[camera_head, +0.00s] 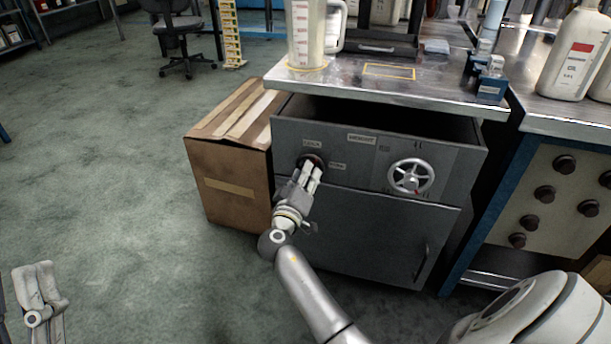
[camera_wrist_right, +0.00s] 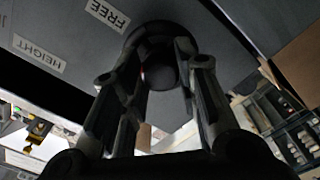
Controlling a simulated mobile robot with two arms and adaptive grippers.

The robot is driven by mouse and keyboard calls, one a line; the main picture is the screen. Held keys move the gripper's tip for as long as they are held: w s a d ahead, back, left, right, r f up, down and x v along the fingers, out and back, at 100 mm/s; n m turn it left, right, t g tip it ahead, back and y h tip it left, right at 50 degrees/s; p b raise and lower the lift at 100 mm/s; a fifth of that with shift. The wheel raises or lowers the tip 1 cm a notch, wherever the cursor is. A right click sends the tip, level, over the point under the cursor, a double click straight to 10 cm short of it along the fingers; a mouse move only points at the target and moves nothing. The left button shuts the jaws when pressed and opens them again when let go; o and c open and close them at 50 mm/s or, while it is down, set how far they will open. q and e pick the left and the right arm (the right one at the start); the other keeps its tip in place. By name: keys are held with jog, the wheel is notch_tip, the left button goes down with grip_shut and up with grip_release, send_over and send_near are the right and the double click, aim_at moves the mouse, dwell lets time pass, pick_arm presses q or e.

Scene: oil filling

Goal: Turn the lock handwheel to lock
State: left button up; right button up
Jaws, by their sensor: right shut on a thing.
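The lock handwheel (camera_head: 313,160) is a small dark round knob on the left of the grey cabinet's upper front panel. One label is above it and one is to its right. My right gripper (camera_head: 312,172) is shut on it and covers part of it. In the right wrist view the dark knob (camera_wrist_right: 158,62) sits between the two fingers, near a label reading FREE. My left gripper (camera_head: 42,288) is at the lower left, over the floor and far from the cabinet. Its fingers are side by side, and I cannot tell whether they are open.
A larger silver spoked handwheel (camera_head: 410,177) is on the same panel, to the right. A cardboard box (camera_head: 232,180) stands against the cabinet's left side. A measuring jug (camera_head: 307,35) stands on the metal top (camera_head: 425,88).

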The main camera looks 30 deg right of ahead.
pick_arm(q)
jog(key=w+f+g+y+p, duration=0.1)
jog(key=w+f+g, duration=0.1)
jog(key=f, duration=0.3)
jog(key=w+f+g+y+p, duration=0.1)
jog(key=w+f+g, duration=0.2)
jog(key=f+g, duration=0.2)
jog(key=shift+f+y+p, duration=0.3)
jog(key=shift+f+y, duration=0.1)
jog(key=shift+f, duration=0.15)
pick_arm(e)
jog(key=shift+n, duration=3.4)
pick_arm(q)
jog(key=shift+a, duration=0.1)
pick_arm(e)
jog(key=o, duration=1)
jog(key=v, duration=1.2)
